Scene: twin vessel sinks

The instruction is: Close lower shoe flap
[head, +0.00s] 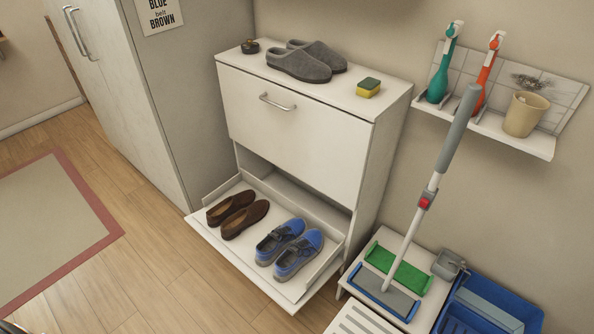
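The white shoe cabinet (360,140) stands against the wall in the middle of the head view. Its lower shoe flap (207,225) is tilted open and reaches out over the floor. A pair of brown shoes (245,219) and a pair of blue shoes (297,256) lie side by side on the open flap. The upper flap (290,140) is shut and has a metal handle (277,102). Neither of my grippers can be made out in the head view.
Grey slippers (298,65), a sponge (368,88) and a small dark object (250,46) sit on the cabinet top. A tall wardrobe (165,100) stands left. A mop (426,195) and blue bin (535,314) stand right. The wooden floor (165,250) in front is clear.

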